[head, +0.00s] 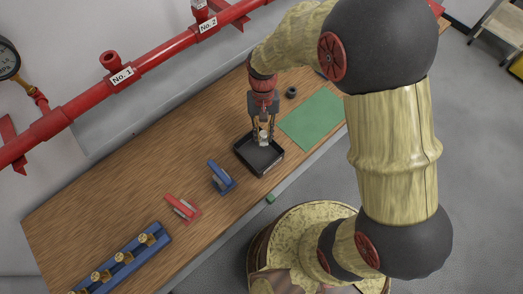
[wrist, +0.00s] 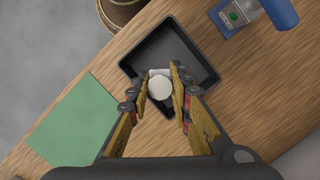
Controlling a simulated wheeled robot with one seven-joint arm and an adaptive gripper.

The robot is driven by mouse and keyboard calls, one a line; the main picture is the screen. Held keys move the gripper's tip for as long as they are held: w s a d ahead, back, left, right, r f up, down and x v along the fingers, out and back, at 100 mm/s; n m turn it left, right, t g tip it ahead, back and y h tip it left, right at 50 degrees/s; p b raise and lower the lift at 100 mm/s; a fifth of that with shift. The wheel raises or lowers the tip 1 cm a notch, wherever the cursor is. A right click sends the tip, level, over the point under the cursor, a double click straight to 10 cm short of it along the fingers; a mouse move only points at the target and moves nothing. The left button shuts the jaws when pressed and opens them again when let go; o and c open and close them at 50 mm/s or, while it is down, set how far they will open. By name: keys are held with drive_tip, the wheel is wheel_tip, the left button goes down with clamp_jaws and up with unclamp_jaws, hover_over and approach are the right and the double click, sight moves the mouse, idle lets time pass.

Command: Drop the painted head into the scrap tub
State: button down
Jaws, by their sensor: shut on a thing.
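The painted head (wrist: 160,88) is a white, round-ended piece held between my fingertips. In the head view it is small and mostly covered by the fingers. My gripper (head: 263,137) points down and is shut on it; the fingers also show in the wrist view (wrist: 161,95). The scrap tub (head: 252,166) is a shallow, black, square tray on the bench. In the wrist view its far wall (wrist: 212,58) lies beyond the fingertips. The head overlaps the tub's near corner in that view; its height above the floor of the tub is unclear.
A green mat (head: 313,118) and a small dark ring (head: 291,92) lie beside the tub. A blue-handled tool (head: 221,178), a red-handled one (head: 182,208) and a blue rack of brass heads (head: 125,262) are toward the left. A red pipe (head: 85,105) runs behind the wooden bench.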

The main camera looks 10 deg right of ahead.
sight(263, 141)
drive_tip(key=shift+w+b+x, duration=0.2)
drive_tip(key=shift+b+x, duration=0.6)
drive_tip(key=shift+x, duration=0.3)
drive_tip(key=shift+w+b+x, duration=0.25)
drive_tip(key=shift+b+x, duration=0.55)
drive_tip(key=shift+x, duration=0.3)
drive_tip(key=shift+f, duration=0.1)
drive_tip(key=c, duration=1.5)
unclamp_jaws()
drive_tip(key=shift+c, duration=0.2)
drive_tip(key=v, duration=1.2)
drive_tip(key=shift+w, duration=0.15)
